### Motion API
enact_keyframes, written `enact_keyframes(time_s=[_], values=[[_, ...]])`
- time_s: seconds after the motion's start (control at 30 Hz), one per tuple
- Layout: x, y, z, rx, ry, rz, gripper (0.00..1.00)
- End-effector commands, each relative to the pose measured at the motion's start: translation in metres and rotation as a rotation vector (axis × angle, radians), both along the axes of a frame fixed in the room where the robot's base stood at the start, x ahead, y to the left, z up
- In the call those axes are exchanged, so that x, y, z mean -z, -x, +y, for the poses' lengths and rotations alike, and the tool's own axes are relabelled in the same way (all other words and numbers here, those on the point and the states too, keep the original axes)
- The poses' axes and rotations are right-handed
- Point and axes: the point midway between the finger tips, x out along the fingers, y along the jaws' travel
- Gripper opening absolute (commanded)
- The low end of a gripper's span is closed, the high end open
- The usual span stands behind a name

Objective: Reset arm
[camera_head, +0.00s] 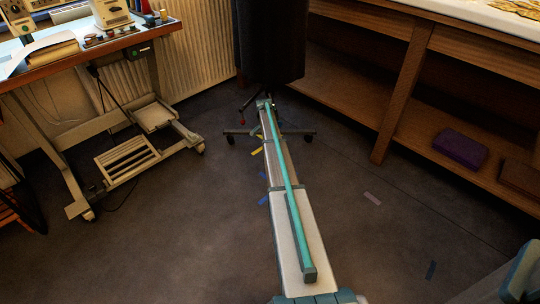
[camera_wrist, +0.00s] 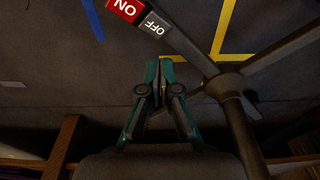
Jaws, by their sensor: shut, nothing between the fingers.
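My gripper (camera_wrist: 161,72) shows in the wrist view with its teal fingers drawn together at the tips. It is shut and holds nothing. The fingers are over dark floor, beside the dark legs of a stand (camera_wrist: 228,85); I cannot tell how far apart they are. A red and grey ON/OFF label (camera_wrist: 140,15) shows just beyond the fingertips. I cannot make out my gripper in the head view. There, a dark form (camera_head: 270,40) on a wheeled stand (camera_head: 300,132) is at the top middle.
A sewing table (camera_head: 100,50) with a wheeled frame stands at the left. A wooden shelf unit (camera_head: 410,75) stands at the right, with a purple box (camera_head: 460,149) on its lower shelf. Yellow tape (camera_wrist: 224,22) and blue tape (camera_wrist: 93,20) mark the floor. Open floor (camera_head: 400,230) lies between.

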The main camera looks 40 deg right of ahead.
Motion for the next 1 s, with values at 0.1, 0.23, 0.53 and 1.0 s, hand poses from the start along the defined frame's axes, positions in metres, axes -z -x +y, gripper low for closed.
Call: enact_keyframes(time_s=[0.1, 0.23, 0.53, 1.0], values=[[-0.001, 0.0, 0.0, 0.0, 0.0, 0.0, 0.0], [-0.001, 0.0, 0.0, 0.0, 0.0, 0.0, 0.0], [0.002, 0.007, 0.014, -0.019, -0.008, 0.013, 0.0], [0.033, 0.149, 0.239, -0.418, -0.193, 0.293, 0.0]])
